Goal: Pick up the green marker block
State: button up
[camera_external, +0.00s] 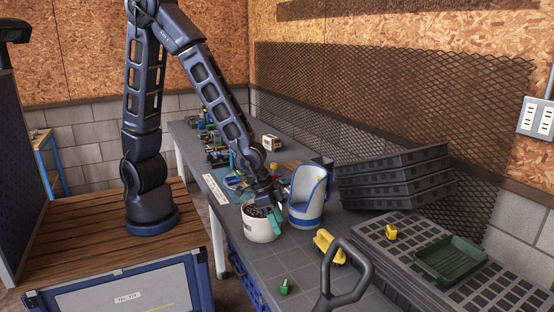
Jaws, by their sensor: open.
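A small green block (284,287) lies on the near part of the grey bench top, in front of the white pot and left of the black handle. My gripper (268,208) is open at the rim of the white pot (260,230), which holds dark soil. It is behind and above the green block, well apart from it. A teal piece shows beside the gripper at the pot's right rim; I cannot tell whether it is a fingertip or a separate tool. The fingers are small and partly hidden.
A blue and white scoop-like container (308,196) stands right of the pot. A yellow brush (329,247) and a large black handle (344,278) are right of the block. Stacked black trays (395,178) and a green tray (450,262) fill the right side. Bench around the block is clear.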

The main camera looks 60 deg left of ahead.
jog(key=m, duration=0.2)
send_near(285, 282)
jog(key=shift+x, duration=5.05)
jog(key=shift+d, duration=0.1)
jog(key=c, duration=1)
jog(key=shift+c, duration=0.3)
notch_tip(285, 282, up, 20)
